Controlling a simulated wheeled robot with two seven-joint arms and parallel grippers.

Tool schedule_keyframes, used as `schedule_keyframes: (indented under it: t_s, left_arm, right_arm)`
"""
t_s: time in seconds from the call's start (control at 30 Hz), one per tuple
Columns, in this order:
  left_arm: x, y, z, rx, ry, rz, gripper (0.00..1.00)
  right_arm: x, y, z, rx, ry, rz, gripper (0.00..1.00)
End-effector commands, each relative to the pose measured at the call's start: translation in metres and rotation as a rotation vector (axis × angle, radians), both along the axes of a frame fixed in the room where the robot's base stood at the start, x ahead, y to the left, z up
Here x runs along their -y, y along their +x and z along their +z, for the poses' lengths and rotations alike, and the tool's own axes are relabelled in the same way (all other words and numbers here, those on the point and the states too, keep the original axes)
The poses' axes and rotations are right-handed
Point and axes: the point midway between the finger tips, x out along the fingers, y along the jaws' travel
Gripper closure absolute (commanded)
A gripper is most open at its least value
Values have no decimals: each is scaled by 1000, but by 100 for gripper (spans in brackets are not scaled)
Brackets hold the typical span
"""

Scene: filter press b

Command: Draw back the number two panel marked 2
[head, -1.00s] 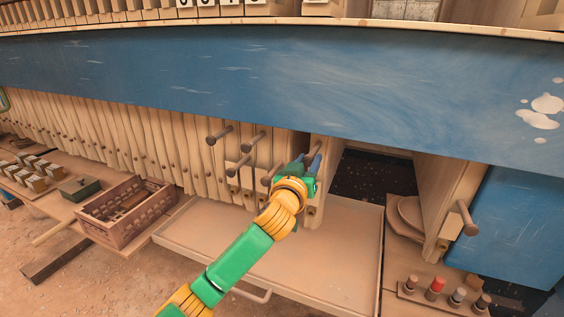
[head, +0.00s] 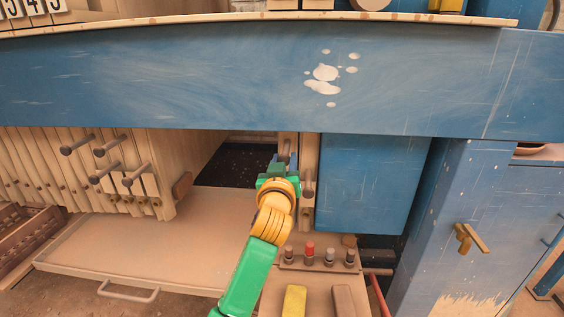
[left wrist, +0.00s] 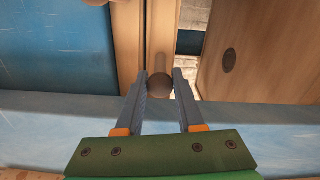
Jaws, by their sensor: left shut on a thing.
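My left gripper (head: 283,162) is at the right side of the dark opening under the blue beam. Its two fingers (left wrist: 160,90) are shut on a round brown handle (left wrist: 158,85) that sticks out of a narrow upright wooden panel (left wrist: 163,35). In the head view this panel (head: 287,143) is mostly hidden behind the gripper. It stands close beside another wooden panel (head: 306,212) with its own peg handle (head: 308,184). I see no number 2 mark on any panel. My right gripper is out of view.
A stack of pale panels (head: 160,190) with several peg handles stands left of the opening (head: 235,165). A wide tray (head: 150,245) lies below. Several short posts (head: 310,253) stand in front of the gripper. A blue panel (head: 370,183) closes the right side.

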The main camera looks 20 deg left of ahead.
Motion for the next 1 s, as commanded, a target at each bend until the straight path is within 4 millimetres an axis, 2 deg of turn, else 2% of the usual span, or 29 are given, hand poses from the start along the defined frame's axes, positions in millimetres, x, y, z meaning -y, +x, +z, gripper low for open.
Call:
schedule_keyframes:
  t_s: [0.03, 0.53, 0.57, 0.6, 0.67, 1.0]
  left_arm:
    - [-1, 0, 5, 11, 4, 3, 100]
    - [-1, 0, 8, 18, 4, 6, 100]
    - [-1, 0, 8, 19, 4, 6, 58]
    - [-1, 0, 8, 18, 4, 6, 47]
    - [-1, 0, 7, 15, 4, 5, 33]
    - [1, -3, 3, 9, 1, 4, 33]
  right_arm:
    - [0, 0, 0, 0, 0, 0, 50]
    - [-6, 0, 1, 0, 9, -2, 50]
    - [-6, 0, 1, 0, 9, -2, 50]
    - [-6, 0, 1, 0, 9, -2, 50]
    - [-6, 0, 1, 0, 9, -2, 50]
    - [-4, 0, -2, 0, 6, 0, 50]
